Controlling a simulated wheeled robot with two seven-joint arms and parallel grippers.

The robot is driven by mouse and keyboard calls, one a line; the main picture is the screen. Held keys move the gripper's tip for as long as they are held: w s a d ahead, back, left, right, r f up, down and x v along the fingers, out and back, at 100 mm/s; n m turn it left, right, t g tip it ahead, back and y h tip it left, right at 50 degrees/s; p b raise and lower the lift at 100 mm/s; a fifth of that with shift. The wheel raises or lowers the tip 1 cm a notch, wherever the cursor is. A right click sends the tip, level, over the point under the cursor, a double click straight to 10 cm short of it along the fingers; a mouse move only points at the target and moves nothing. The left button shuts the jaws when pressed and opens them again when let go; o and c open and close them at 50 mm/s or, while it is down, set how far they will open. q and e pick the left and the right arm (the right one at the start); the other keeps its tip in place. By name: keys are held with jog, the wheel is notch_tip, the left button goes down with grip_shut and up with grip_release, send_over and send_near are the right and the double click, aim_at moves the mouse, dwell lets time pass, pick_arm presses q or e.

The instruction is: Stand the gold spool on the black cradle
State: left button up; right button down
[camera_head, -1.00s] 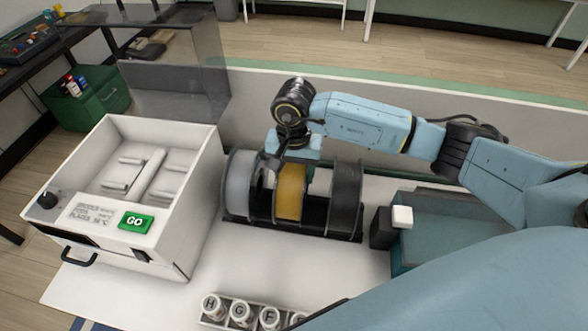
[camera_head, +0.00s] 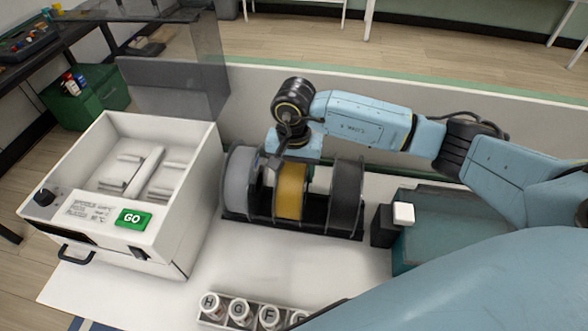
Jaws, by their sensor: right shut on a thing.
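The gold spool (camera_head: 290,191) stands upright in the black cradle (camera_head: 313,226), between a grey spool (camera_head: 240,184) on the left and a black spool (camera_head: 346,191) on the right. My right gripper (camera_head: 282,164) comes down over the top of the gold spool and is shut on it. The fingertips are partly hidden by the gripper body and the spools. I cannot tell whether the gold spool's lower rim rests fully on the cradle. My left gripper is not in view.
A white open-topped machine with a green GO button (camera_head: 133,218) stands at the left. A rack of lettered white jars (camera_head: 240,311) lies at the front. A teal box (camera_head: 440,228) and a black block with a white top (camera_head: 403,213) stand right of the cradle.

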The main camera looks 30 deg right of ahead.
jog(key=shift+w, duration=0.1)
dwell(0.3)
jog(key=shift+c, duration=1.8)
grip_release()
jog(key=shift+f, duration=0.1)
notch_tip(320, 180, up, 14)
jog(key=shift+f, duration=0.25)
jog(key=shift+f, duration=0.1)
